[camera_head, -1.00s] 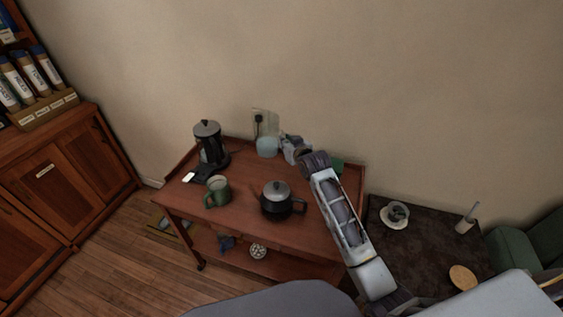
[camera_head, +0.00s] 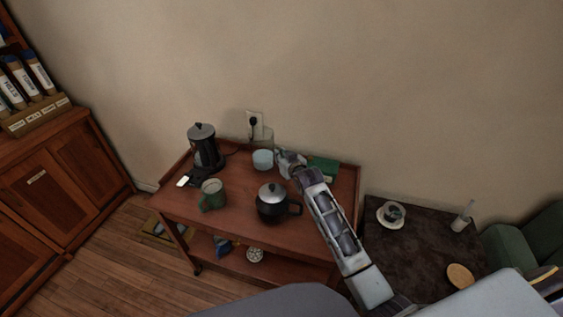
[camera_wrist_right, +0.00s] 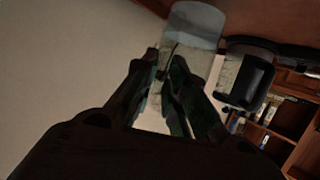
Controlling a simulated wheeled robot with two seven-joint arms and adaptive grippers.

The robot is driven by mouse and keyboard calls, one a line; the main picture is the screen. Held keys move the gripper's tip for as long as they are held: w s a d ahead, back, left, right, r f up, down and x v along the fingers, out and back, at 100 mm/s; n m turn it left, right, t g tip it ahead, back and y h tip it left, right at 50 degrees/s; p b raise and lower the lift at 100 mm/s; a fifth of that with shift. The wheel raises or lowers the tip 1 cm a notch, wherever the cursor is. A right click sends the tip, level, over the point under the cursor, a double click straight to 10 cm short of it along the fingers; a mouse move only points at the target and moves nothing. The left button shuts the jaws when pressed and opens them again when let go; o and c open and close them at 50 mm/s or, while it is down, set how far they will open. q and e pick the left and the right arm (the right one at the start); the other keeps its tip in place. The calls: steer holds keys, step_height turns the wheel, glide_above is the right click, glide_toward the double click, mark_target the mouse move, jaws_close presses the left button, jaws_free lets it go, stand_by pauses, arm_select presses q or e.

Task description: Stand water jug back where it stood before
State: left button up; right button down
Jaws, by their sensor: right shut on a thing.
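The water jug (camera_head: 263,160) is clear glass with pale blue water in its lower part. It is upright at the back of the wooden trolley (camera_head: 233,222), by the wall. I cannot tell whether its base touches the trolley top. My right gripper (camera_head: 281,158) reaches it from the right and is shut on it. In the right wrist view, the dark fingers (camera_wrist_right: 169,75) close at the side of the jug (camera_wrist_right: 194,27), partly hiding it. My left gripper is not in view.
A black kettle (camera_head: 204,150) stands left of the jug. A green mug (camera_head: 212,194) and a dark teapot (camera_head: 270,205) stand in front. A green object (camera_head: 322,168) lies behind my right arm. A dark table (camera_head: 415,255) stands at right.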

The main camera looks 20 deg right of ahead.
step_height(320, 180, down, 2)
steer(key=c, duration=1.8)
jaws_free()
steer(key=shift+f, duration=0.2)
steer(key=o, duration=0.3)
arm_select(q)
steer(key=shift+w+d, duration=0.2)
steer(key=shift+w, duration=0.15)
arm_select(e)
steer(key=shift+o, duration=0.2)
steer(key=shift+s, duration=0.1)
